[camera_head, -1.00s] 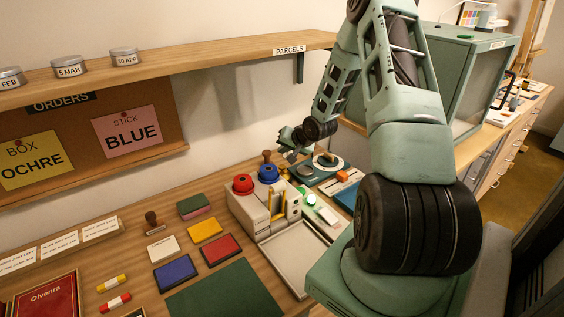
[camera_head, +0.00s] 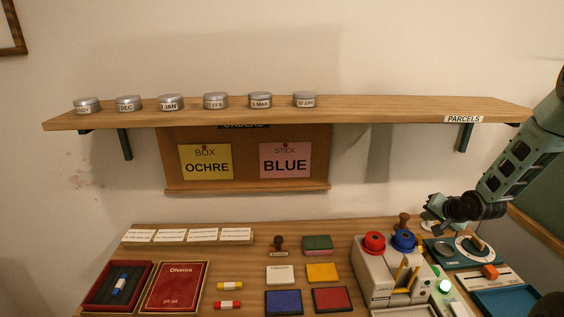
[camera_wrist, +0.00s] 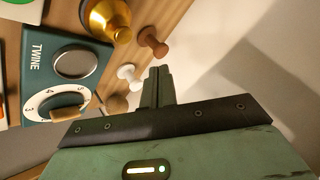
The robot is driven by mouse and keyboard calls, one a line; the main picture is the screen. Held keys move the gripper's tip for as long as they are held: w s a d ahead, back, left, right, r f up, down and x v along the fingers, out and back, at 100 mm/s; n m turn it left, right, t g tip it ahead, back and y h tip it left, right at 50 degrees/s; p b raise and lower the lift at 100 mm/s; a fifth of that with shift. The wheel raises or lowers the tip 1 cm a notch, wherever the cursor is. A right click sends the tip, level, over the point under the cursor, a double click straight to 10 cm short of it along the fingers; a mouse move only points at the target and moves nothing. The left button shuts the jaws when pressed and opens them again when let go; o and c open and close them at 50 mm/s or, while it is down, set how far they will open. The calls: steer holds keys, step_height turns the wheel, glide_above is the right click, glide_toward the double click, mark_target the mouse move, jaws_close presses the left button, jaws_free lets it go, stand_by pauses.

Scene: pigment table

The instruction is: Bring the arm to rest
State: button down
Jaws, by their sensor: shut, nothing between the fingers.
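My gripper (camera_head: 432,210) hangs at the right in the head view, near the wall, above the back of the table. In the wrist view its fingers (camera_wrist: 158,86) are together with nothing between them. My arm enters from the right edge.
A shelf (camera_head: 390,112) with several lidded tins runs along the wall. An order board (camera_head: 245,180) hangs below it. A blue tray (camera_head: 507,300) lies front right.

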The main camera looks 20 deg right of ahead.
steer(key=s+a+r+n+g+y, duration=0.15)
steer(key=a+r+n, duration=0.3)
steer(key=a, duration=1.05)
steer(key=a+r+n+g+y, duration=0.1)
steer(key=a+r+n+g, duration=0.3)
steer(key=a, duration=1.1)
steer(key=s+a+r+n+g, duration=0.1)
steer(key=s+a+r+n, duration=0.4)
steer(key=s+a, duration=0.7)
steer(key=s+a+r+n+g, duration=0.1)
steer(key=s+a+n, duration=0.1)
steer(key=s, duration=0.6)
steer(key=s+a+r+n+g, duration=0.1)
steer(key=s+a+r+n, duration=0.1)
steer(key=s, duration=0.5)
steer(key=a+n, duration=0.1)
steer(key=a, duration=0.1)
steer(key=shift+s+a+r+g+h, duration=0.25)
steer(key=shift+s+a+g+h, duration=0.05)
steer(key=shift+s+g+h, duration=0.1)
